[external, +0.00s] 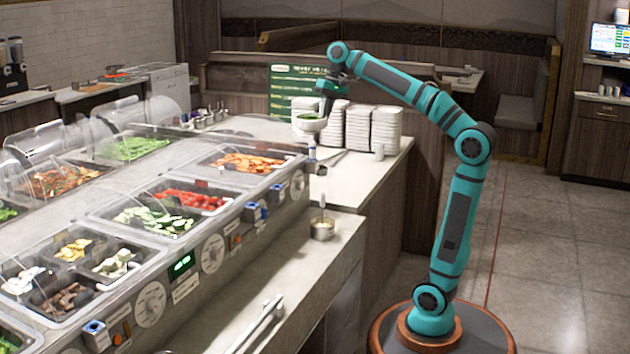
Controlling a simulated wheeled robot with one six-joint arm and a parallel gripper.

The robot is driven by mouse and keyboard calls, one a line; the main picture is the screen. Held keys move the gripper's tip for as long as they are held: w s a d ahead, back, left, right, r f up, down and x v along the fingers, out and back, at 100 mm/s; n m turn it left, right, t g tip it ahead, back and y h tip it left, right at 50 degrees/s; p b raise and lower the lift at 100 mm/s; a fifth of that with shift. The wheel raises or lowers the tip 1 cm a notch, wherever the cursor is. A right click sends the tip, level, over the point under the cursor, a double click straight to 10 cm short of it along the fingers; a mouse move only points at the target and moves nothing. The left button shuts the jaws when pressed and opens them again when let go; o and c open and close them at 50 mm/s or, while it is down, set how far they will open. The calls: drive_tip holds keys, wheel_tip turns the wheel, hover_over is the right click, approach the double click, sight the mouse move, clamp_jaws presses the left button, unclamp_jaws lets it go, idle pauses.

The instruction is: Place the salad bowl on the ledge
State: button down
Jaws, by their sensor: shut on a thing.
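The salad bowl (311,124) is a small white bowl with green contents. It is held up above the far end of the counter, in front of the plate stacks. My gripper (325,101) is shut on the bowl at its right rim, reaching down from the arm. The ledge (290,262) is the pale lower shelf running along the front of the salad bar, nearer the camera and below the bowl. The fingertips are small and partly merge with the bowl in this view.
White plate stacks (385,130) stand behind the bowl, with a green menu board (284,92) behind. A bottle (311,149) stands just below the bowl. A metal cup with a utensil (322,228) sits on the ledge, and tongs (262,322) lie nearer. Between them the ledge is clear.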

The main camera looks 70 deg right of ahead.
drive_tip(key=s+a+f+n+g, duration=0.1)
drive_tip(key=s+a+n, duration=0.2)
drive_tip(key=s+a, duration=0.7)
drive_tip(key=s+a+f+n+g, duration=0.1)
drive_tip(key=s+a+f+n, duration=0.1)
drive_tip(key=s+a, duration=0.8)
drive_tip(key=s+d+f, duration=0.1)
drive_tip(key=s+f, duration=0.1)
drive_tip(key=f, duration=1.3)
drive_tip(key=s+d+f, duration=0.1)
drive_tip(key=d+f, duration=0.1)
drive_tip(key=f, duration=1.3)
drive_tip(key=w, duration=2)
drive_tip(key=shift+s+a+f, duration=0.1)
drive_tip(key=shift+s+f, duration=0.05)
drive_tip(key=shift+f, duration=1.5)
drive_tip(key=shift+s+a+f, duration=0.1)
drive_tip(key=shift+s+f, duration=0.05)
drive_tip(key=shift+f, duration=1.45)
drive_tip(key=shift+w+f, duration=0.2)
drive_tip(key=shift+f, duration=0.1)
drive_tip(key=shift+f, duration=0.1)
